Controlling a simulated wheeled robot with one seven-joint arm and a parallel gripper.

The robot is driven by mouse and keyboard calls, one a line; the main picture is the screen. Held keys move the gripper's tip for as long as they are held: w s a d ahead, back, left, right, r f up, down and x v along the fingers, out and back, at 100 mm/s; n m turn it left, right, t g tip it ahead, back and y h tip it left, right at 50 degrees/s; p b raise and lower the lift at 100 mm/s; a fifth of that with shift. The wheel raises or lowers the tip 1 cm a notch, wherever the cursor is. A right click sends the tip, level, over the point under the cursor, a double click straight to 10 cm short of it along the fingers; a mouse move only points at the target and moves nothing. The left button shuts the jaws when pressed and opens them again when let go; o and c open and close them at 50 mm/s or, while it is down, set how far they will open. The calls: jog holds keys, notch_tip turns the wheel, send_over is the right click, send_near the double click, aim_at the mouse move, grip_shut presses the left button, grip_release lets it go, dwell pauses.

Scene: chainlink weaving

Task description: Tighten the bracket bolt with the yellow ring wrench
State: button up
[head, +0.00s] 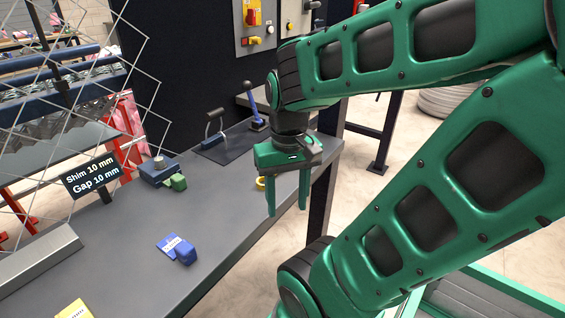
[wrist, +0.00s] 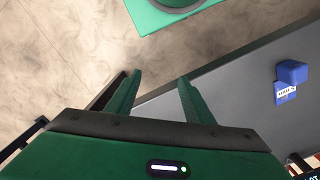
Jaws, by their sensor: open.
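My gripper (head: 287,210) is open and empty, pointing down near the right edge of the bench in the head view. In the wrist view its two fingers (wrist: 158,82) are apart with nothing between them. A small yellow piece (head: 260,184) shows just left of the gripper, partly hidden behind a finger; it may be the ring wrench, but its full shape is not visible. A dark blue block (head: 152,174) with a light grey bolt-like top (head: 159,160) stands further left; it may be the bracket and bolt. The wrist view shows neither.
A blue labelled block (head: 185,254) lies mid-bench, also in the wrist view (wrist: 291,72). A green block (head: 178,183), a sign (head: 92,178) reading shim and gap 10 mm, levers (head: 213,130) and wire mesh (head: 85,75) stand around. The grey bench (head: 135,225) has free room centrally.

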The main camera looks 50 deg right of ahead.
jog(key=w+d+r+m, duration=0.4)
jog(key=w+d+m, duration=0.15)
jog(key=d, duration=0.25)
jog(key=w+d+r+m, duration=0.5)
jog(key=w+d, duration=0.2)
jog(key=d, duration=0.1)
jog(key=f, duration=1)
jog(key=shift+w+d+f, duration=0.15)
jog(key=shift+w+f, duration=0.1)
jog(key=shift+f, duration=0.05)
grip_shut()
